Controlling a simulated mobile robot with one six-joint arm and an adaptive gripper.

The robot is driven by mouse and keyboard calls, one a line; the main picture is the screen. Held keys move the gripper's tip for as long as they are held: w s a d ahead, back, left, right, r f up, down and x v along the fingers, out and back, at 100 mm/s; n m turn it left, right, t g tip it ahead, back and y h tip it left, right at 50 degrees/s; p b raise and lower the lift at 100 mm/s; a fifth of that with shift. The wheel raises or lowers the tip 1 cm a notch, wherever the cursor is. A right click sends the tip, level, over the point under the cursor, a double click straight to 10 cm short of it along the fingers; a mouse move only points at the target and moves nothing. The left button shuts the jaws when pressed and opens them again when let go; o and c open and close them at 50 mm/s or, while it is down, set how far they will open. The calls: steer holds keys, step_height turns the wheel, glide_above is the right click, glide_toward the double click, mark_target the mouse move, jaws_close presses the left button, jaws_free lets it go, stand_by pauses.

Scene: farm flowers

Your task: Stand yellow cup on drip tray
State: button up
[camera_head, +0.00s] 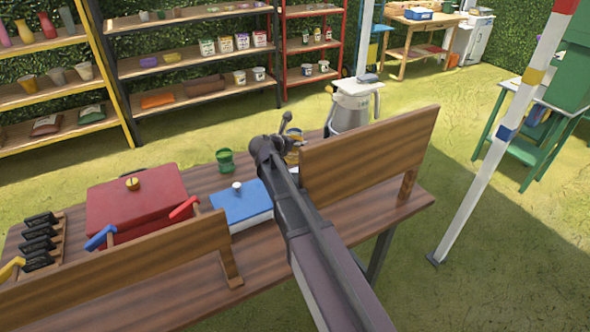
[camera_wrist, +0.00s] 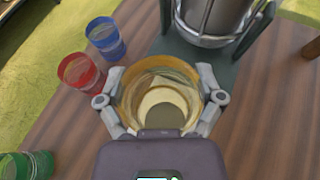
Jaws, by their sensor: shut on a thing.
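The yellow cup (camera_wrist: 127,82) is between the two fingers of my gripper (camera_wrist: 160,103), which is shut on it. Its open mouth faces the wrist camera. In the head view the cup (camera_head: 294,155) shows only in part behind my gripper (camera_head: 285,142). The dark drip tray (camera_wrist: 221,70) lies under the metal urn (camera_wrist: 213,18) in the wrist view. The cup overlaps the tray's near part in that view. I cannot tell whether the cup touches the tray.
A blue cup (camera_wrist: 105,40) and a red cup (camera_wrist: 80,72) stand left of the yellow cup. Green cups (camera_wrist: 28,165) are at the lower left. A red box (camera_head: 135,200), a blue-lidded box (camera_head: 242,205) and a wooden board (camera_head: 370,155) are on the table.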

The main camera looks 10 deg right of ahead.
mark_target(296, 154)
steer(key=shift+f+b, duration=2.55)
steer(key=shift+f, duration=0.25)
steer(key=shift+f+b, duration=1.85)
steer(key=shift+f, duration=0.15)
steer(key=o, duration=0.9)
steer(key=shift+c, duration=0.2)
